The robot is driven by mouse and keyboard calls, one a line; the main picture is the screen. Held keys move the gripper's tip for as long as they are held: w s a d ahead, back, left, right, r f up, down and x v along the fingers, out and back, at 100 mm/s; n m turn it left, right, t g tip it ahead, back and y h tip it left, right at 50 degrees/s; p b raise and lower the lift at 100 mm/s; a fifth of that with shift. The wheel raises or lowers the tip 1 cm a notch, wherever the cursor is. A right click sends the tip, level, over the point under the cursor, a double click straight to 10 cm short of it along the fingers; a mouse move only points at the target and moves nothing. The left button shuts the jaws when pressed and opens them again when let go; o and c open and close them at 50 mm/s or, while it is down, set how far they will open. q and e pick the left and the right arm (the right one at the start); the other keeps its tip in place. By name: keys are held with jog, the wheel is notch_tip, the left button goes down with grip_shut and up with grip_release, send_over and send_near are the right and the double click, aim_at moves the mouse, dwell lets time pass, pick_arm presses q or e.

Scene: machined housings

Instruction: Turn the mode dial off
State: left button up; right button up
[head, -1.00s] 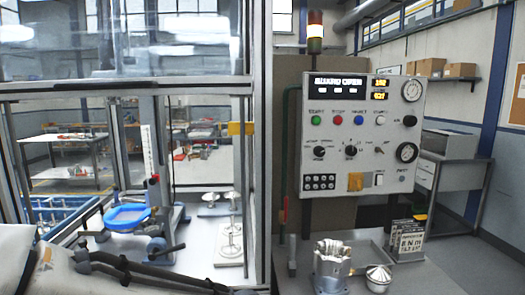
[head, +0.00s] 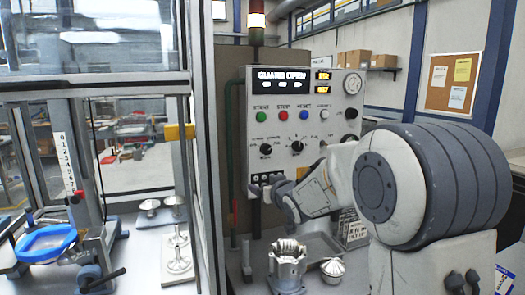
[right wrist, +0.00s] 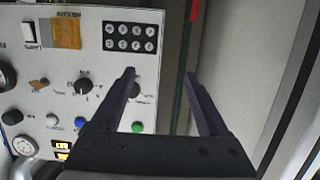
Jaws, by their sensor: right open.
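The grey control panel (head: 345,128) stands upright and carries two black dials in its middle row. The left dial (head: 266,149) and the middle dial (head: 296,147) have labels too small to read, so I cannot tell which is the mode dial. My right gripper (head: 262,188) is open in front of the panel's lower left, below the left dial. In the right wrist view the open fingers (right wrist: 160,73) straddle the panel's edge and a green pipe. One finger partly covers the left dial (right wrist: 135,90); the middle dial (right wrist: 83,86) is clear. My left gripper is out of view.
Green, red, blue and white buttons sit above the dials, with the green button (head: 261,117) at left. A framed enclosure (head: 205,150) stands close on the left.

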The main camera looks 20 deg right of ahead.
aim_at(267, 151)
jog(key=w+d+r+t, duration=0.3)
jog(key=d+r, duration=0.3)
jog(key=w+p, duration=0.4)
jog(key=w, duration=0.5)
jog(key=shift+a, duration=0.2)
jog(key=shift+w, duration=0.7)
jog(key=shift+f, duration=0.1)
grip_shut()
